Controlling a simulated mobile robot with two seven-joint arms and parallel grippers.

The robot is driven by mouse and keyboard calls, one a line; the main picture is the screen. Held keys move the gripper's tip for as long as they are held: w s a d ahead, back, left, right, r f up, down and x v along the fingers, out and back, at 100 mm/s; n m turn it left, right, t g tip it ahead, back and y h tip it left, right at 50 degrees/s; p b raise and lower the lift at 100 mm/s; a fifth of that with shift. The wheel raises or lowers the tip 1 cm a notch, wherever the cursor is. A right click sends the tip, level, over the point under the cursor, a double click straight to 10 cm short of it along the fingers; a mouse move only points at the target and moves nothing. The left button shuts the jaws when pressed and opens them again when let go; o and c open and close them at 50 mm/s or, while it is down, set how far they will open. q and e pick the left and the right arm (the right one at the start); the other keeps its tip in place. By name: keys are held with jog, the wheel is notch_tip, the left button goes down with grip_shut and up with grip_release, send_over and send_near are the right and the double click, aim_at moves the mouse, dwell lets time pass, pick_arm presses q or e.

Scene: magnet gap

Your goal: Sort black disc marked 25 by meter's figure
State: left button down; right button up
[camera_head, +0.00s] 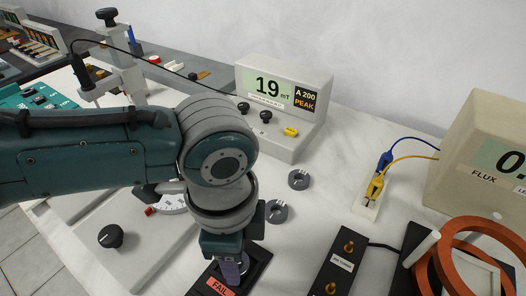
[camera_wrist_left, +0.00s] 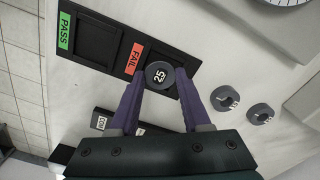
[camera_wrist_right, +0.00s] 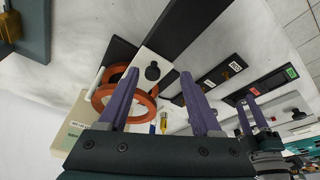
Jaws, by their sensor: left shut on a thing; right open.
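The black disc marked 25 (camera_wrist_left: 159,75) is between the fingertips of my left gripper (camera_wrist_left: 158,78), which is shut on it. They are over the dark pocket beside the red FAIL label (camera_wrist_left: 135,59) of the black tray (camera_wrist_left: 112,21); whether the disc touches the pocket floor cannot be told. The green PASS label (camera_wrist_left: 64,30) is by the other pocket. In the head view my left gripper (camera_head: 232,268) is at the FAIL end and mostly hides the disc. The meter (camera_head: 268,87) reads 19 mT, with "A 200 PEAK" beside it. My right gripper (camera_wrist_right: 152,88) is open and empty.
Two dark discs (camera_head: 299,179) (camera_head: 277,211) lie on the pale bench right of my left gripper. Orange coils (camera_head: 458,256), a flux box (camera_head: 490,150) and a black strip (camera_head: 338,262) with brass terminals stand at right. A knob (camera_head: 111,236) is at left.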

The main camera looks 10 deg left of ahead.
pick_arm(q)
jog(key=shift+f, duration=0.1)
jog(key=shift+c, duration=1.4)
grip_release()
pick_arm(e)
jog(key=shift+a, duration=0.1)
pick_arm(q)
jog(key=c, duration=0.5)
notch_tip(320, 180, up, 5)
jog(key=p, duration=0.5)
jog(key=shift+f, duration=0.2)
pick_arm(e)
notch_tip(320, 180, up, 5)
jog(key=shift+f, duration=0.1)
pick_arm(q)
jog(key=o, duration=0.5)
